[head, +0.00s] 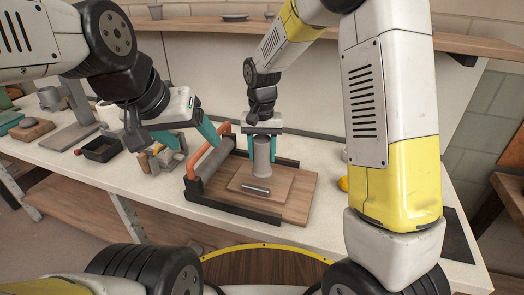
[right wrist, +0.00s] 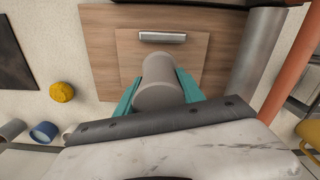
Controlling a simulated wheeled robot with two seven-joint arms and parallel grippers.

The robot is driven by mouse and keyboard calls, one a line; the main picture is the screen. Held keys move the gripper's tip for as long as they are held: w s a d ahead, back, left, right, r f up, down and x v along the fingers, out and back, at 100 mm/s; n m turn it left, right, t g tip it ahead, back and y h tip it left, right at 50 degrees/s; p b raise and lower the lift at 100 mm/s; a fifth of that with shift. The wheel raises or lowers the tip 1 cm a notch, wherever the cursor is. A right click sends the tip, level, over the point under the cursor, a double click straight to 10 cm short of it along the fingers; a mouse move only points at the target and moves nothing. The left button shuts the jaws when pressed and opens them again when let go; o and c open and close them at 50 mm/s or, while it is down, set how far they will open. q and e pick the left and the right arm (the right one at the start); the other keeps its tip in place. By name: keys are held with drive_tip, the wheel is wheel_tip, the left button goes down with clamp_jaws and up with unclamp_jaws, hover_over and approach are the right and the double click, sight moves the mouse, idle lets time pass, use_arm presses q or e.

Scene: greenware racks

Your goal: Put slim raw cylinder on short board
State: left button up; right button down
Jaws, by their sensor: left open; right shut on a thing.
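A slim grey cylinder (head: 262,160) is held upright between the teal fingers of my right gripper (head: 262,146). It also shows in the right wrist view (right wrist: 160,85), with the fingers on both sides of it. It is over the smaller, upper wooden board (head: 281,191); its lower end looks at or very near the board, and I cannot tell whether it touches. A small silver bar (head: 256,190) lies on the same board in front of the cylinder. My left gripper (head: 190,136) is open and empty, left of the boards near the orange handle.
The upper board lies on a larger board (head: 299,207) in a black frame with a grey roller (head: 216,158) and orange handle (head: 195,160). A black tray (head: 101,149) is to the left. A yellow round thing (right wrist: 62,92) and small pots (right wrist: 44,132) are beside the boards.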

sight(262, 162)
drive_tip(key=shift+w+a+f, duration=0.1)
drive_tip(key=shift+w+f, duration=0.2)
drive_tip(key=shift+f, duration=1.45)
drive_tip(key=c, duration=0.7)
unclamp_jaws()
drive_tip(key=shift+f, duration=0.15)
